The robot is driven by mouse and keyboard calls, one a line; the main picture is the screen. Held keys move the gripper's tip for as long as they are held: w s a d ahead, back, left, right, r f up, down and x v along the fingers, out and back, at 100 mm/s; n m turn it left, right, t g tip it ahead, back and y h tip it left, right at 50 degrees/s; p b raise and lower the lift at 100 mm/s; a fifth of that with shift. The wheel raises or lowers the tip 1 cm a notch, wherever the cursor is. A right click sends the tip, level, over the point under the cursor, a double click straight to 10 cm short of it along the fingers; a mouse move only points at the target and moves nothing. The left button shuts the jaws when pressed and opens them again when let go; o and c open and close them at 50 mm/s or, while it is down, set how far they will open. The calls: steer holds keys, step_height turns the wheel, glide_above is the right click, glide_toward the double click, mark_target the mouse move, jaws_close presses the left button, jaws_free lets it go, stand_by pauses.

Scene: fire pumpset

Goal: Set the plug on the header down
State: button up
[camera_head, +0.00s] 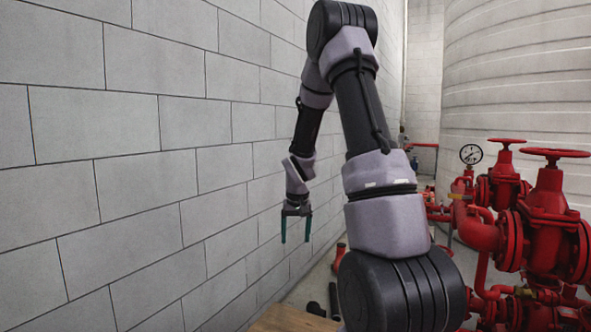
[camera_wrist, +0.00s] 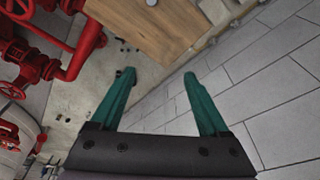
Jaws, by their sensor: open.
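My gripper (camera_head: 296,239) hangs beside the block wall in the head view, fingers pointing down. In the wrist view its two green fingers (camera_wrist: 160,74) are apart with nothing between them. Red pipework (camera_head: 505,225) with valves stands at the right of the head view, well apart from my gripper. It also shows at the upper left of the wrist view (camera_wrist: 75,55). I cannot tell which part is the header. I cannot make out a plug for certain. A small grey round thing (camera_wrist: 152,2) shows on the wooden top at the wrist view's upper edge.
A wooden top (camera_head: 290,319) shows at the bottom of the head view and in the wrist view (camera_wrist: 150,30). The block wall (camera_head: 150,150) runs along the left. A pressure gauge (camera_head: 470,154) stands among the pipes. Dark pieces (camera_head: 333,300) lie on the floor. A large ribbed tank (camera_head: 520,80) stands behind.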

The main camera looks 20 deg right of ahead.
steer(key=s+a+r+t, duration=0.15)
steer(key=s+r, duration=0.25)
steer(key=r, duration=0.6)
steer(key=s+a+r+t+y, duration=0.1)
steer(key=s+a+r, duration=0.2)
steer(key=s+r, duration=0.2)
steer(key=s+a+r+t, duration=0.1)
steer(key=s+a+r, duration=0.2)
steer(key=s+r, duration=0.3)
steer(key=s+a+r+m+t+y, duration=0.1)
steer(key=s+a+r, duration=0.2)
steer(key=s, duration=0.7)
step_height(320, 180, up, 2)
steer(key=shift+s+a+r+y, duration=0.2)
steer(key=shift+s+a+y, duration=0.1)
steer(key=shift+a, duration=0.1)
